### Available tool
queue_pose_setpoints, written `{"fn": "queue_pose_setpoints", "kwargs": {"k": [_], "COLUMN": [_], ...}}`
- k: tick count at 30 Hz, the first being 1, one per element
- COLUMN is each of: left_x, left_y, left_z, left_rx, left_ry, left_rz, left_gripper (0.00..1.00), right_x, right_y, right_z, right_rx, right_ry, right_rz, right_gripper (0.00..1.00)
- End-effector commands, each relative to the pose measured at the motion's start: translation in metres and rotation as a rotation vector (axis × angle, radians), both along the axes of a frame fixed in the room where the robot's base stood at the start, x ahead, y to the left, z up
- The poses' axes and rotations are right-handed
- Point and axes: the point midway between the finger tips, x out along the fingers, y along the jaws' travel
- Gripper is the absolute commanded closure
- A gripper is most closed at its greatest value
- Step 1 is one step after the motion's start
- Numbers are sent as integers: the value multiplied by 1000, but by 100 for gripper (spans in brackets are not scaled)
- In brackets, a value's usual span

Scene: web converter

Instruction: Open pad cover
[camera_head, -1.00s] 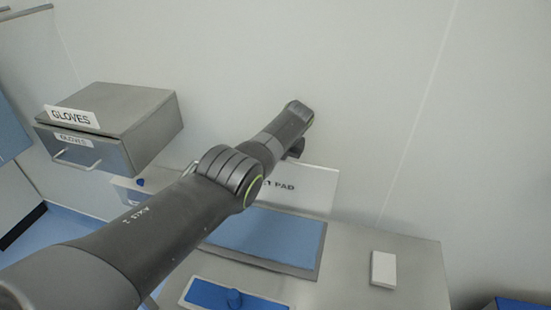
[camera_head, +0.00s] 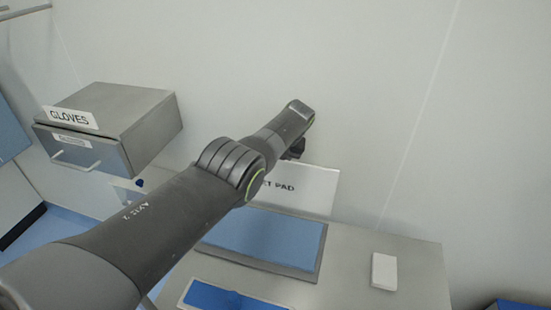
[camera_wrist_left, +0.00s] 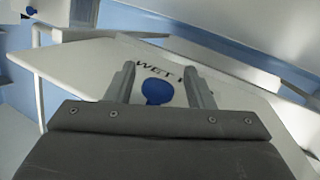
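A white panel lettered "ET PAD" (camera_head: 310,187) stands upright behind a blue pad (camera_head: 267,237) in a grey frame on the counter. In the left wrist view a white panel lettered "WETT" (camera_wrist_left: 100,62) lies ahead, with a round blue knob (camera_wrist_left: 157,91) on it. My left gripper (camera_wrist_left: 162,75) is open, its two fingers on either side of the knob with gaps visible. In the head view my left arm reaches across to the panel and hides part of the pad and lettering; its fingers cannot be made out there. My right gripper is not in view.
A grey box labelled "GLOVES" (camera_head: 120,112) with a handled front is at left. A small white block (camera_head: 384,271) lies on the counter (camera_head: 350,260) at right. A blue-topped tray (camera_head: 210,296) is at the front. The wall is close behind.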

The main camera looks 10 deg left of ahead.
Motion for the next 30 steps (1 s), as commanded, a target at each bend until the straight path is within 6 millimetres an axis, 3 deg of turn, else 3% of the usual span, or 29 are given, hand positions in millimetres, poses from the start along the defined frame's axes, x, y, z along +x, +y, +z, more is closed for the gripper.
{"fn": "queue_pose_setpoints", "kwargs": {"k": [11, 23, 30], "left_x": [-1, -11, -18], "left_y": [-4, -21, -35], "left_z": [12, 59, 91], "left_rx": [-1, -2, -1], "left_ry": [-1, -3, -6], "left_rz": [-1, -2, -1], "left_gripper": [52, 52, 52], "right_x": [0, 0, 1], "right_y": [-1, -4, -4], "right_z": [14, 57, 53], "right_rx": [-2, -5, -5], "right_ry": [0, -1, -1], "right_rz": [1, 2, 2], "right_gripper": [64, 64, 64]}}
